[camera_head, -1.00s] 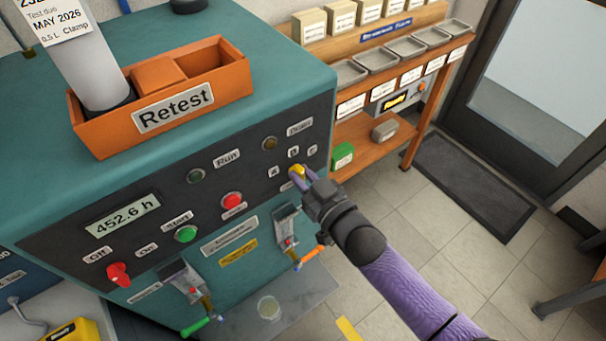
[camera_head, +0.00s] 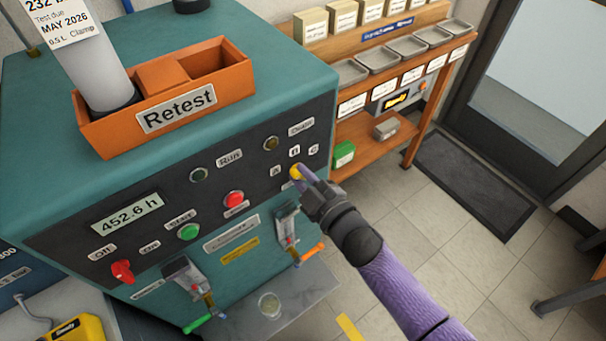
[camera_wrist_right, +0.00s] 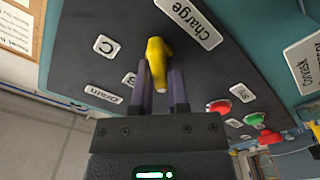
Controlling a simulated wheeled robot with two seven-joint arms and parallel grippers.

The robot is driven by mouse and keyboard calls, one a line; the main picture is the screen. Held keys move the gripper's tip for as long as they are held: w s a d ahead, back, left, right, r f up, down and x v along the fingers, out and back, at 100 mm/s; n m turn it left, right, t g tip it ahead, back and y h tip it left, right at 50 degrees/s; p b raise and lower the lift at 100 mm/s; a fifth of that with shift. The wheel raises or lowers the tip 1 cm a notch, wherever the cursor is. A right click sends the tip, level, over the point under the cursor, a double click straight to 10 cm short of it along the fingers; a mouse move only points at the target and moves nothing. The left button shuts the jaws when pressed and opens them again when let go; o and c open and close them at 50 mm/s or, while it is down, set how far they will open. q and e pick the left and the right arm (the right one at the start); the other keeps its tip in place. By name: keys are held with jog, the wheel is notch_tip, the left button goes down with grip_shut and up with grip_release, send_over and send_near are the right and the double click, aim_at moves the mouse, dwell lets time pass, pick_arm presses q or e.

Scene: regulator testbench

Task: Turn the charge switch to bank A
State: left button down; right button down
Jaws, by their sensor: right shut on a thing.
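The charge switch is a yellow knob (camera_head: 296,171) on the dark front panel (camera_head: 150,190), below the small A (camera_head: 275,170), B (camera_head: 295,151) and C (camera_head: 313,149) labels. My right gripper (camera_head: 301,173) is shut on the knob. In the right wrist view the two fingers (camera_wrist_right: 161,88) lie on either side of the yellow knob (camera_wrist_right: 157,58), beside the "Charge" label (camera_wrist_right: 188,20). Its narrow, pale-tipped end points down in that view, near the partly hidden B label (camera_wrist_right: 130,80). The A label is hidden there. My left gripper is out of view.
A red button (camera_head: 233,199), a green button (camera_head: 188,232) and a red Off/On switch (camera_head: 122,271) share the panel. Two valves with green (camera_head: 197,325) and orange (camera_head: 311,253) handles sit below. The orange Retest tray (camera_head: 165,97) stands on top. Open floor lies right.

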jog(key=shift+n, duration=1.2)
jog(key=shift+f, duration=0.1)
jog(key=c, duration=0.6)
grip_release()
jog(key=shift+s, duration=0.1)
jog(key=p+v, duration=0.1)
jog(key=v, duration=0.8)
jog(key=shift+s+d+p, duration=0.25)
jog(key=shift+s+p, duration=0.05)
jog(key=shift+p, duration=0.05)
